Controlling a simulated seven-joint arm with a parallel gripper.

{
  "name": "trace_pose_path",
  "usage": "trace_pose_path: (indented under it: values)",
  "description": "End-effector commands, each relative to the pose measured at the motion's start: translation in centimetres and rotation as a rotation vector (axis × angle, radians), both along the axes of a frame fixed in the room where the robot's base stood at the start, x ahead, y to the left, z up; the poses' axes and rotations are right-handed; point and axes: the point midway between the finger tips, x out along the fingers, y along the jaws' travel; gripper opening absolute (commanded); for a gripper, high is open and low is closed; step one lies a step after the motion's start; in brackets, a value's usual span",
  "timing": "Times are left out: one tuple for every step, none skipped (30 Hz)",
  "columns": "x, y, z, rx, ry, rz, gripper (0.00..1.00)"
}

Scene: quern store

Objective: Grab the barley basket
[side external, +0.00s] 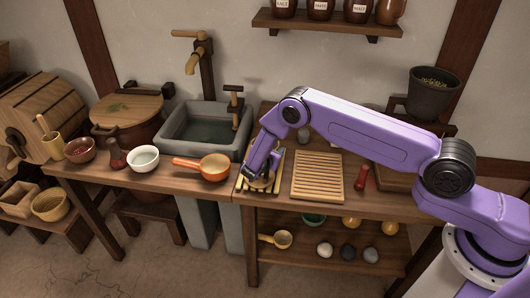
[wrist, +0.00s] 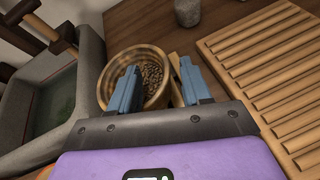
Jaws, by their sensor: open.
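The barley basket (wrist: 122,60) is a round, banded tan vessel with brown grain inside, standing upright in the wrist view. My gripper (wrist: 160,66) is open, with its two blue fingers spread at the near side of the basket. The left finger overlaps the basket's opening in the picture, and the right finger is just past its right rim. I cannot tell whether either finger touches it. In the side external view my gripper (side external: 263,163) points down over the counter beside the sink and hides most of the basket.
A grey stone sink (side external: 190,121) is close on the left. A slatted wooden board (side external: 318,177) lies close on the right. An orange pan (side external: 213,167) is left of my gripper. A red-handled tool (side external: 362,177) lies past the board. A shelf below holds several small items.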

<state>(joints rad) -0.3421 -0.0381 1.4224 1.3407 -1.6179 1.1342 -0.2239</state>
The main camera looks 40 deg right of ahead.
Motion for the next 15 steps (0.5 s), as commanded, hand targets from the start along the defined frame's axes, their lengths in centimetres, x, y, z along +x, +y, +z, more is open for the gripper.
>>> trace_pose_path:
  values:
    - [0.1,-0.15,-0.07,0.0,0.0,0.0,0.48]
    - [0.12,-0.16,-0.08,0.0,0.0,0.0,0.48]
    - [0.14,-0.17,-0.08,0.0,0.0,0.001,0.48]
    - [0.14,-0.17,-0.08,0.0,0.0,0.001,0.48]
    - [0.13,-0.16,-0.08,0.0,0.0,0.001,0.48]
    - [0.13,-0.15,-0.08,0.0,0.0,0.001,0.48]
    - [0.12,-0.14,-0.07,0.0,0.0,0.001,0.48]
    - [0.12,-0.14,-0.07,0.0,0.0,0.001,0.42]
    - [0.12,-0.14,-0.07,0.0,0.0,0.001,0.29]
    - [0.11,-0.13,-0.06,0.0,0.0,0.001,0.19]
    - [0.11,-0.13,-0.06,0.0,0.0,0.001,0.09]
    - [0.1,-0.13,-0.08,0.0,0.0,0.001,0.0]
    - [0.1,-0.12,-0.09,0.0,0.0,0.001,0.0]
    - [0.09,-0.11,-0.1,0.0,0.001,0.001,0.0]
    - [0.08,-0.11,-0.12,0.0,0.001,0.001,0.0]
